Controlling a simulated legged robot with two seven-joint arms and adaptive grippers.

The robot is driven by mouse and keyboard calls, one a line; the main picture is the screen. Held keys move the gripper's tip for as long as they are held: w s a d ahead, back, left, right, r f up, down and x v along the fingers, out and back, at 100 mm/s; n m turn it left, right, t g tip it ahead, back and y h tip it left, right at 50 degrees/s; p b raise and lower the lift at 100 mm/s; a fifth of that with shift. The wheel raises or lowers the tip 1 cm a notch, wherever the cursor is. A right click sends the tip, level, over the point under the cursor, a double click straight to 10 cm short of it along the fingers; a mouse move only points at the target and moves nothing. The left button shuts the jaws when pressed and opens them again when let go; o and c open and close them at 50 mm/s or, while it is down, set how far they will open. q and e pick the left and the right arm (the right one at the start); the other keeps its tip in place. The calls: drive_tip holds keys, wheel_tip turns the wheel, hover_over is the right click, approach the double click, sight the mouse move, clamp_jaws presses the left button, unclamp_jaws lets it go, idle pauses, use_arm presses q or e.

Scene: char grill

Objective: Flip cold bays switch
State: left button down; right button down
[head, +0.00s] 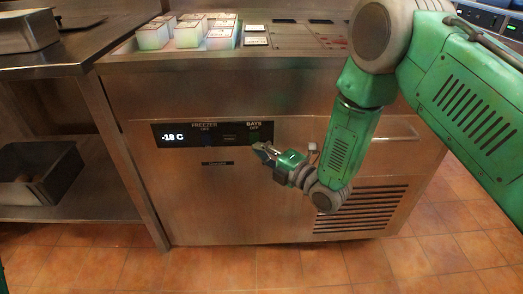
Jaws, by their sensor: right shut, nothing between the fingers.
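The black control panel (213,135) is on the front of the steel cold unit. It shows "-18 C", a FREEZER switch (207,139) marked off and a BAYS switch (255,137) marked off. The BAYS switch is small and partly hard to make out. My right gripper (262,151) is shut and empty, just below the BAYS switch at the panel's lower right edge. I cannot tell whether its tips touch the switch. My left gripper is not in view.
Several pale containers (188,34) stand in the bays on top of the unit. A handle (398,133) and a vent grille (362,208) are on its front right. A steel table (40,62) with a dark bin (38,172) on its lower shelf stands left. The tiled floor (250,268) in front is clear.

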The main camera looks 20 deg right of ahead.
drive_tip(key=p+v, duration=0.2)
drive_tip(key=v, duration=0.7)
drive_tip(key=shift+s+r, duration=0.2)
drive_tip(key=shift+r, duration=0.2)
drive_tip(key=shift+d, duration=0.15)
drive_tip(key=s+d+f+m+g+h+p, duration=0.2)
drive_tip(key=s+f+m+g+h+p, duration=0.4)
drive_tip(key=s+f+m, duration=0.5)
drive_tip(key=s+d+m+g+h+p, duration=0.2)
drive_tip(key=s+m+g, duration=0.7)
drive_tip(key=s, duration=0.9)
drive_tip(key=d+m+h, duration=0.1)
drive_tip(key=m, duration=0.2)
drive_tip(key=shift+s+d+m, duration=0.25)
drive_tip(key=shift+d+m, duration=0.05)
drive_tip(key=shift+d, duration=0.05)
drive_tip(key=shift+r, duration=0.1)
